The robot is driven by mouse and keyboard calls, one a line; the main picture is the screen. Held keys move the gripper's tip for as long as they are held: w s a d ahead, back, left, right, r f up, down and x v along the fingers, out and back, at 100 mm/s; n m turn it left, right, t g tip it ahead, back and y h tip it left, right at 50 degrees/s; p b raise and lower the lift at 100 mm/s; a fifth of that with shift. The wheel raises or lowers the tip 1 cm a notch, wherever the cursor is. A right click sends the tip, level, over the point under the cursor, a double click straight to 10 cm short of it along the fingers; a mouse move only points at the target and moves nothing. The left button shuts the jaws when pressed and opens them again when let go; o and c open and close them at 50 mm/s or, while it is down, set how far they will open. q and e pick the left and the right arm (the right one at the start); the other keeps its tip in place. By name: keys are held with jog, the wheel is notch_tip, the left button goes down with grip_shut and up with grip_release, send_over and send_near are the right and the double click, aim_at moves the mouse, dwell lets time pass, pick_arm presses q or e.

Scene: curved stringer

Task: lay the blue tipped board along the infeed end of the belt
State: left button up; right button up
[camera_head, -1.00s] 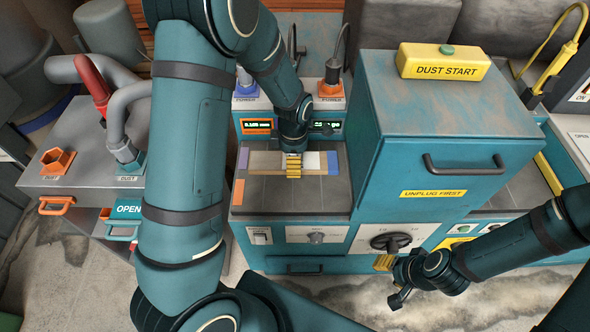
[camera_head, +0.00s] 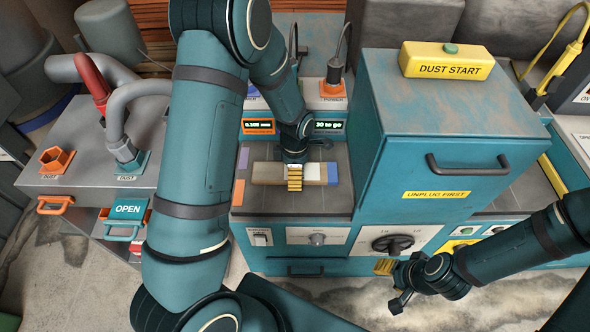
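The tan board (camera_head: 268,173) lies crosswise over the dark grey belt bed (camera_head: 290,204), its blue tip (camera_head: 333,173) at the right end. A pale patch shows on its top near the middle. My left gripper (camera_head: 295,180) comes down from behind with its yellow fingers at the board's middle, and it appears shut on the board. The fingers hide part of the board, and I cannot tell whether the board touches the belt. My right gripper (camera_head: 384,267) is low in front of the machine, away from the board, its finger gap unclear.
The teal machine housing (camera_head: 440,150) stands close to the right of the board. A purple mark (camera_head: 243,158) and an orange mark (camera_head: 238,192) line the bed's left edge. Displays (camera_head: 328,126) and plugs stand behind. The grey dust cabinet (camera_head: 85,180) is at left.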

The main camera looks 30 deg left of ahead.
pick_arm(q)
jog(key=shift+r, duration=0.15)
notch_tip(320, 180, up, 12)
jog(key=p, duration=0.2)
jog(key=shift+p, duration=0.35)
dwell(0.4)
